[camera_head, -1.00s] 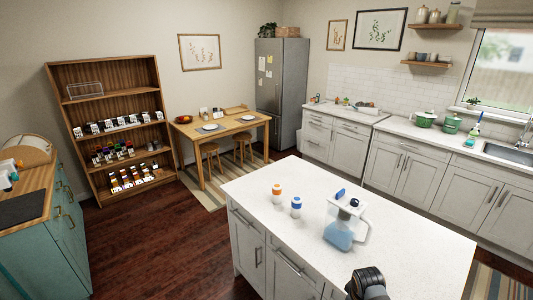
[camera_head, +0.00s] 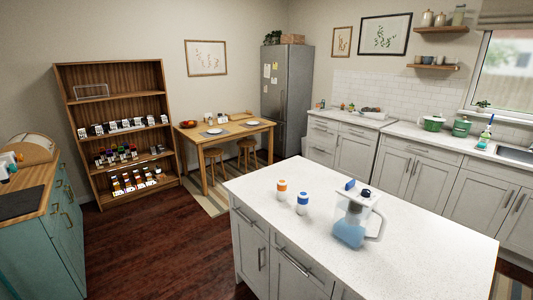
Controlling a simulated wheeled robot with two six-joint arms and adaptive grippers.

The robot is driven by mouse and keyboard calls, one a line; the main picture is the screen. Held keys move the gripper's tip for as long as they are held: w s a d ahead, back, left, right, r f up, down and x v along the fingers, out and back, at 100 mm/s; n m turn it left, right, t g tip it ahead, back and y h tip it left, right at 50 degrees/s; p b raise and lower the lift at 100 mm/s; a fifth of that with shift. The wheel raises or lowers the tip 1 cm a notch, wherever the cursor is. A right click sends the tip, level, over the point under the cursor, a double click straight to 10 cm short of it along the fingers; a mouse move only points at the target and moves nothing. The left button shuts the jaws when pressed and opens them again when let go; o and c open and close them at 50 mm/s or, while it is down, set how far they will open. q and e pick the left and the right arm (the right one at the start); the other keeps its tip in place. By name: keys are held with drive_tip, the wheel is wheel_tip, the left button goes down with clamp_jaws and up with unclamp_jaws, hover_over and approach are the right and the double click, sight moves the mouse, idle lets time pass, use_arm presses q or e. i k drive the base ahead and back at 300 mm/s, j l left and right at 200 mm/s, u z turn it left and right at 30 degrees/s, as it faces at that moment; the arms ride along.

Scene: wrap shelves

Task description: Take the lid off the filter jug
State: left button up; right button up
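The filter jug (camera_head: 350,232) stands upright on the white island counter, right of its middle. It is clear, with blue-tinted water low down and a handle on its right side. Neither my left nor my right gripper is in view.
An orange-capped bottle (camera_head: 282,189) and a blue-capped bottle (camera_head: 302,203) stand on the island counter (camera_head: 420,240) left of the jug. The counter right of and in front of the jug is clear. Wooden shelves (camera_head: 85,125) stand at the back left.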

sight(351, 190)
drive_tip(key=z, duration=0.2)
drive_tip(key=i+j+z, duration=0.35)
drive_tip(key=j+z, duration=0.15)
drive_tip(key=i+j+z, duration=0.25)
drive_tip(key=j+z, duration=0.3)
drive_tip(key=j, duration=0.1)
